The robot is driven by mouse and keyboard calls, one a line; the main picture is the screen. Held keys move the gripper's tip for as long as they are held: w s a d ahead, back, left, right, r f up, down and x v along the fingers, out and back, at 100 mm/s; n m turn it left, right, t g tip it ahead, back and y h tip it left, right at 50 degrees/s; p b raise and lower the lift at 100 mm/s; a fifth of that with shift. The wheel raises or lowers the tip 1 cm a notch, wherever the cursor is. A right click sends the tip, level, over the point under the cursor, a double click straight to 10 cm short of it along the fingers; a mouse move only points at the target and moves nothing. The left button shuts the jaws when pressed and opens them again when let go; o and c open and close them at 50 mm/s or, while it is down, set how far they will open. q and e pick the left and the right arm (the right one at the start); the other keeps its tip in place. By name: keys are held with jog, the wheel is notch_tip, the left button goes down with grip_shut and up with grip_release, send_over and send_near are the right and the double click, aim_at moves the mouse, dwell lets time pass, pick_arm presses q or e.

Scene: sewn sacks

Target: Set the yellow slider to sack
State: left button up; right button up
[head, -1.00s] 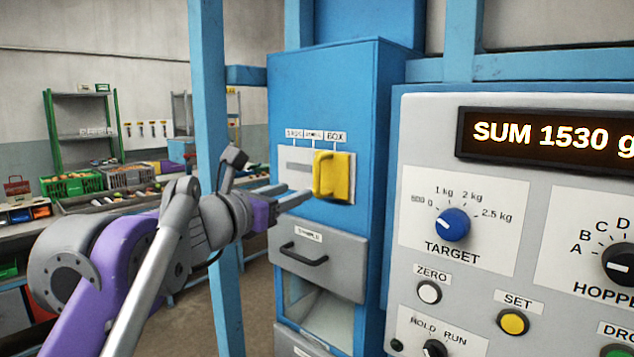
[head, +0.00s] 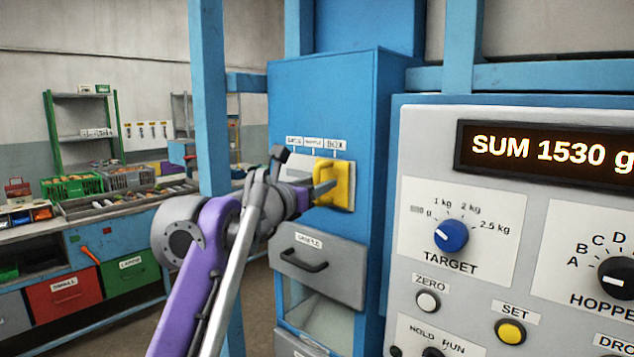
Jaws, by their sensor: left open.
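The yellow slider (head: 343,186) sits at the right end of its slot on the blue cabinet, below the BOX label (head: 335,145). Two more labels stand to the left of BOX; the leftmost label (head: 294,142) is too small to read surely. My left gripper (head: 325,190) is open, its fingers at the slider's left side by the handle. I cannot tell whether they touch it. My left wrist hides the left part of the slot plate. My right gripper is not in view.
A grey drawer (head: 317,268) with a black handle is just below the slider. The grey control panel (head: 470,262) with knobs, buttons and a display reading SUM 1530 g stands close on the right. A blue post (head: 212,110) rises on the left behind my arm.

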pick_arm(q)
jog(key=shift+c, duration=0.2)
grip_shut()
dwell(1.3)
